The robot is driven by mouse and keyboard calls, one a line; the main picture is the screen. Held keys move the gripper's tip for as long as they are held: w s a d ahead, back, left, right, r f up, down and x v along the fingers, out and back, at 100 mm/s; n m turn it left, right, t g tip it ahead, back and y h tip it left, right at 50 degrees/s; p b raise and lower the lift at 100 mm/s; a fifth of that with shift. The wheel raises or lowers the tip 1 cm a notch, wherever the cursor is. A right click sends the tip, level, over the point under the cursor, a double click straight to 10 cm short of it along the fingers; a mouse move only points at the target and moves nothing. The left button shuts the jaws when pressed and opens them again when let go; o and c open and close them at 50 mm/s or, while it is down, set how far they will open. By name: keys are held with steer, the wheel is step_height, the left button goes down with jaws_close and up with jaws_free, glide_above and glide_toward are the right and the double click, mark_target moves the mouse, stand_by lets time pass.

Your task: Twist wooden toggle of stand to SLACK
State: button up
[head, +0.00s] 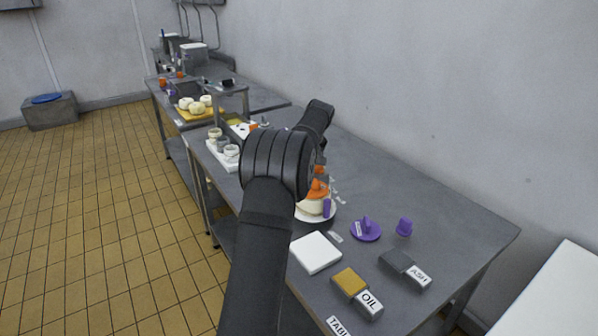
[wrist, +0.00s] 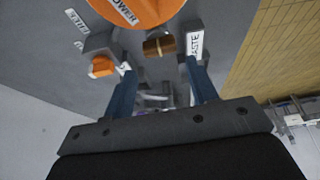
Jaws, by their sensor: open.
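In the wrist view, my gripper (wrist: 157,63) is open, with one blue finger on each side. A small brown wooden piece (wrist: 159,46), which looks like the toggle, lies between the fingertips in the picture. I see no clear contact, and I cannot tell how far it is from them. Its turn position and any SLACK mark cannot be read. The stand is not clearly made out. In the head view, my arm hides the gripper and the toggle.
An orange disc (wrist: 135,8) marked POWER and an orange knob (wrist: 102,67) are close to the fingers. A label ending in ASTE (wrist: 195,43) is beside the right finger. The metal table (head: 440,215) also holds a purple dial (head: 366,230), a white plate (head: 315,253) and an OIL block (head: 369,304).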

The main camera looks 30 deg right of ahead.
steer(key=v, duration=1.1)
steer(key=shift+s+r, duration=0.15)
steer(key=shift+r, duration=0.25)
steer(key=x, duration=1.7)
steer(key=shift+f, duration=0.25)
